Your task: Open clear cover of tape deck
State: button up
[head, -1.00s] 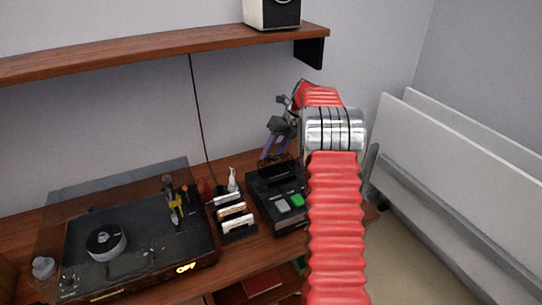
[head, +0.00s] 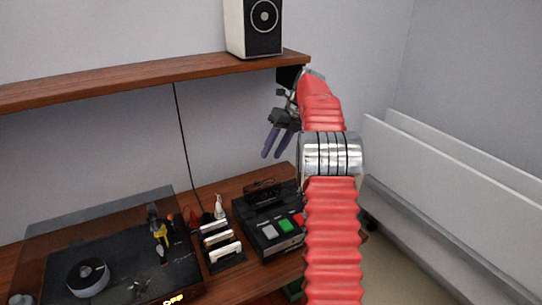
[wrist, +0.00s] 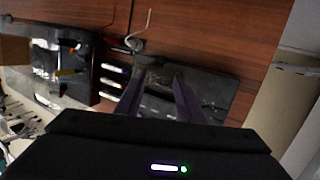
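The tape deck (head: 292,246) is a dark box on the wooden desk, with a grey, a green and a red button on its front part. Its cover area (head: 262,192) at the back looks dark and see-through; I cannot tell clearly how the lid stands. The tape deck also shows in the wrist view (wrist: 215,92), between and beyond my fingers. My gripper (head: 274,156) hangs above and behind the deck in the head view, touching nothing. Its two purple fingers are apart and empty, also in the wrist view (wrist: 158,78). My red arm hides the deck's right side.
A rack of cassettes (head: 222,254) stands just left of the deck. A turntable (head: 110,262) with a clear cover is further left. A shelf (head: 150,77) with a speaker (head: 254,25) hangs above. White panels (head: 450,170) stand at the right.

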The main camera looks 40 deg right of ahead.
jog(key=shift+a+r, duration=0.1)
jog(key=shift+a, duration=0.05)
jog(key=shift+c, duration=1.4)
jog(key=s+a+r+n, duration=0.1)
jog(key=a+r+n, duration=0.1)
jog(key=a, duration=0.1)
jog(key=s+a+r+n+h, duration=0.1)
jog(key=a+r+n, duration=0.1)
jog(key=a+n, duration=0.1)
jog(key=s+a+r+n, duration=0.1)
jog(key=a+r+n, duration=0.1)
jog(key=a, duration=0.2)
jog(key=shift+a+r+n, duration=0.35)
jog(key=shift+r+n, duration=0.05)
grip_shut()
jog(key=s+a+r+n+h, duration=0.2)
jog(key=s+a+r+n, duration=0.2)
jog(key=s+a+n, duration=0.7)
jog(key=s+a+f+n+t, duration=0.1)
jog(key=s+a+f+n, duration=0.2)
jog(key=s+n, duration=0.3)
jog(key=s+a+f+n+t, duration=0.1)
jog(key=s+a+f+n, duration=0.1)
jog(key=s+a+n, duration=0.3)
jog(key=s+a+f+n+t+h, duration=0.1)
jog(key=s+a+f+n, duration=0.2)
jog(key=s+n, duration=0.4)
jog(key=shift+s+a+f, duration=0.3)
jog(key=shift+s+a, duration=0.5)
jog(key=shift+a, duration=0.1)
